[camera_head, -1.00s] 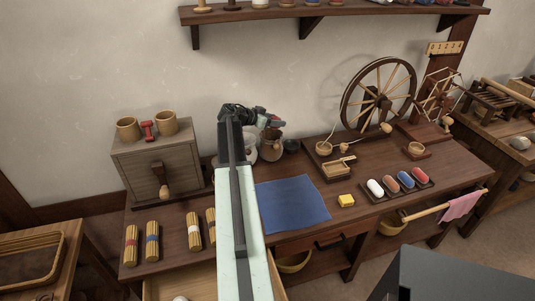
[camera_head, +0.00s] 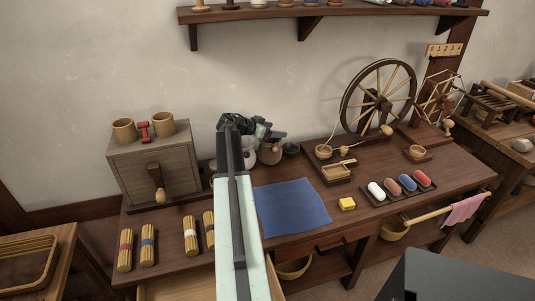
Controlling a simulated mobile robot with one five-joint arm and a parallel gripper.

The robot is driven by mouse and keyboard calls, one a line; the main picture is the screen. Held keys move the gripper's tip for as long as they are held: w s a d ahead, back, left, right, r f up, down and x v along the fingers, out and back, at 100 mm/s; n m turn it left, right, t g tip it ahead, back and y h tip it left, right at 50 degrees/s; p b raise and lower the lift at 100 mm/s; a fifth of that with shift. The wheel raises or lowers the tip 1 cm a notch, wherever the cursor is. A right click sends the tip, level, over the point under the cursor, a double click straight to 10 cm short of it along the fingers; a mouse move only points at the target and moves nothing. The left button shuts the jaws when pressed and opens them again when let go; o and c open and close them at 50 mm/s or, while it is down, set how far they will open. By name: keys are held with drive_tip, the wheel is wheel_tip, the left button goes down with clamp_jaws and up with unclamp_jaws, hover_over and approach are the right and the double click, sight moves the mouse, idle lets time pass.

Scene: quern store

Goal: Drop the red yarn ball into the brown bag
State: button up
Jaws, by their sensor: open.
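My gripper (camera_head: 266,131) is raised over the back of the dark wooden table, in front of the wall. It is open, small and partly hidden by my own arm. A rounded brown bag (camera_head: 270,153) stands on the table just below the gripper, partly covered by it. I cannot see into the bag. I cannot make out a red yarn ball in this view. A red oblong roll (camera_head: 422,179) lies at the right end of a dark tray, but it does not look like a ball.
The table holds a blue cloth (camera_head: 292,207), a yellow block (camera_head: 347,204), a spinning wheel (camera_head: 378,96) and several stick bundles. A small cabinet (camera_head: 154,168) with two cups stands left. An open drawer (camera_head: 180,288) juts out in front. A shelf (camera_head: 335,14) runs above.

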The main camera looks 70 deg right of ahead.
drive_tip(key=p+v, duration=0.3)
drive_tip(key=v, duration=0.4)
drive_tip(key=shift+a, duration=0.25)
drive_tip(key=shift+w+r, duration=0.1)
drive_tip(key=shift+w, duration=0.05)
